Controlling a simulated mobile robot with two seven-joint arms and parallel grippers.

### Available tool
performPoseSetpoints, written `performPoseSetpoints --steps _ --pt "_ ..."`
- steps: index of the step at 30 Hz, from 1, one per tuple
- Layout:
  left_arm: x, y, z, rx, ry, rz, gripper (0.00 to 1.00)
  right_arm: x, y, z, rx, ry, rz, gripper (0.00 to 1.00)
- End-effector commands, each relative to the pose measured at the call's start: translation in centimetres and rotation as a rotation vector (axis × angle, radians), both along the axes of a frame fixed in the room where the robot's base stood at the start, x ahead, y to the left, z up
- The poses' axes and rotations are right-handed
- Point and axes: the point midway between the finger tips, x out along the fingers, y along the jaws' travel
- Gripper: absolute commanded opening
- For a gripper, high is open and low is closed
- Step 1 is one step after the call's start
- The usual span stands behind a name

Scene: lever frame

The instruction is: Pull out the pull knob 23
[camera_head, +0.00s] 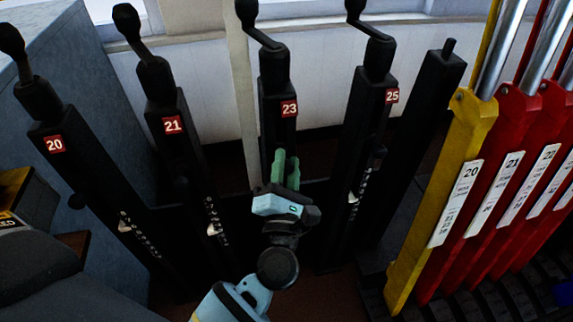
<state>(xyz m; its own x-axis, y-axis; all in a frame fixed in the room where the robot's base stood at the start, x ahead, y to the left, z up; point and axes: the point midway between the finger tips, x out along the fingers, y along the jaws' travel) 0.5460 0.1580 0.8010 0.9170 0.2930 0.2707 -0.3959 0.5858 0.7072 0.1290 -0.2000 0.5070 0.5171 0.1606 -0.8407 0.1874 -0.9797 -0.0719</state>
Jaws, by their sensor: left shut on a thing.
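The black post marked 23 (278,82) stands in the middle of the view, with a red number label and a cranked handle on top. My left gripper (285,172), with green fingers, is in front of this post below the label. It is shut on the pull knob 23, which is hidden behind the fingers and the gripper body. The lower part of the post is hidden by my arm. My right gripper does not show.
Similar black posts marked 20 (75,165), 21 (178,140) and 25 (372,120) stand on both sides. A yellow lever (447,190) and several red levers (483,180) are at the right. A pale wall (325,85) is behind.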

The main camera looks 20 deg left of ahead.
Motion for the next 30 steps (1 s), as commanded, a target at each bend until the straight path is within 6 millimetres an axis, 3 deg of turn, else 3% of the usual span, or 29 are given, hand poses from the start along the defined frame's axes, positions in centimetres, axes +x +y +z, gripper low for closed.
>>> performPoseSetpoints --steps 10,17,18,23,30 --pt "-2.1 -1.4 0.0 -0.001 0.003 -0.002 0.0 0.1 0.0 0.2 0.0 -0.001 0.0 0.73" --pt "-2.2 -1.6 -0.1 0.0 0.002 -0.003 0.0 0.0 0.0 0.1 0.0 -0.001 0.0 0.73" --pt "-2.2 -1.6 -0.1 0.0 0.002 -0.003 0.27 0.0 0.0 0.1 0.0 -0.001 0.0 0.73" --pt "-2.2 -1.5 -0.1 0.0 0.002 -0.001 0.48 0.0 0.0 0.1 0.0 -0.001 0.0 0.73" --pt "-2.2 -1.5 0.0 0.0 0.001 -0.001 0.48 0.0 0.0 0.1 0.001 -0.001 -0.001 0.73"
